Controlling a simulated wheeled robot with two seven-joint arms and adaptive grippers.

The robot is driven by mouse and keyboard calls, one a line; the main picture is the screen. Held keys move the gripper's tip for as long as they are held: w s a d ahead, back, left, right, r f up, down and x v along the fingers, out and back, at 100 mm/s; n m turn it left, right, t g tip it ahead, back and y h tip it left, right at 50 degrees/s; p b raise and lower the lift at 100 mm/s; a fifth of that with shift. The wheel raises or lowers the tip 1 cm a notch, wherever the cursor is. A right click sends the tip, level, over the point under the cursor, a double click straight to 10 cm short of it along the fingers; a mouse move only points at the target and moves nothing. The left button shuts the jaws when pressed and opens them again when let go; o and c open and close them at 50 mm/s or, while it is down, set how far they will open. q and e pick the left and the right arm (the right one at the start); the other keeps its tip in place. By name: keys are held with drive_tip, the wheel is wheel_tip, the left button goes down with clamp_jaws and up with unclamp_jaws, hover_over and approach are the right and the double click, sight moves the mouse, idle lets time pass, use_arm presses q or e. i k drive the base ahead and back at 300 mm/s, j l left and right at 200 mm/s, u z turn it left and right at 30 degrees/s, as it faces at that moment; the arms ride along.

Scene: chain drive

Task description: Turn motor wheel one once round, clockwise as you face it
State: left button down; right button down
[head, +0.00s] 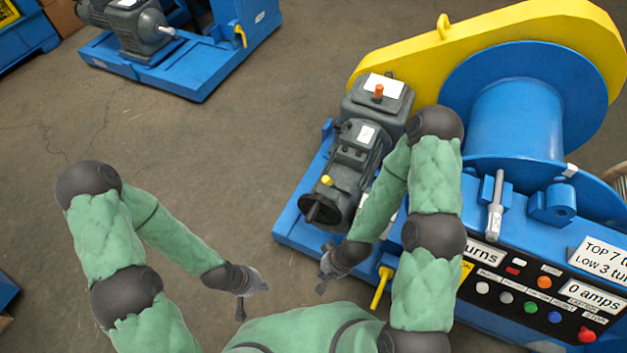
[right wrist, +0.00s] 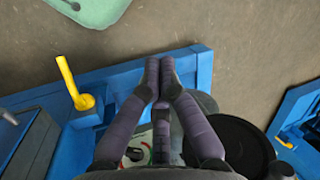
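A black handwheel (head: 322,211) sits on the lower-left end of the grey motor (head: 360,145) on the near blue machine. I take it for motor wheel one, but no number shows on it. It appears as a dark disc (right wrist: 238,146) at lower right in the right wrist view. My left gripper (head: 254,300) is open and empty over the floor.
A yellow lever (head: 381,288) stands beside my right gripper. A control panel (head: 535,300) with buttons and a blue drum (head: 515,115) are to the right. A yellow guard (head: 420,68) is behind the motor. Another blue machine (head: 195,70) stands farther back.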

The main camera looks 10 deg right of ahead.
sight(316, 209)
drive_tip(key=i+j+u, duration=0.2)
drive_tip(key=j+u, duration=0.15)
drive_tip(key=i+j+u, duration=0.55)
drive_tip(key=u, duration=0.2)
drive_tip(key=i+j, duration=0.15)
drive_tip(key=i, duration=0.2)
drive_tip(key=i+j+z, duration=0.1)
drive_tip(key=i, duration=0.25)
drive_tip(key=i+z, duration=0.15)
drive_tip(key=z, duration=0.25)
drive_tip(key=i+z, duration=0.1)
drive_tip(key=z, duration=0.3)
drive_tip(key=i+z, duration=0.1)
drive_tip(key=z, duration=0.3)
drive_tip(key=i+j+z, duration=0.1)
drive_tip(key=z, duration=0.3)
drive_tip(key=i+z, duration=0.1)
drive_tip(key=z, duration=0.35)
drive_tip(key=i+j+z, duration=0.1)
drive_tip(key=z, duration=0.35)
drive_tip(key=j+z, duration=0.1)
drive_tip(key=z, duration=0.35)
drive_tip(key=i+j+z, duration=0.1)
drive_tip(key=z, duration=0.4)
drive_tip(key=j+z, duration=0.2)
drive_tip(key=z, duration=0.25)
drive_tip(key=i+j+z, duration=0.1)
drive_tip(key=j+z, duration=0.25)
drive_tip(key=i+j+z, duration=0.1)
drive_tip(key=z, duration=0.3)
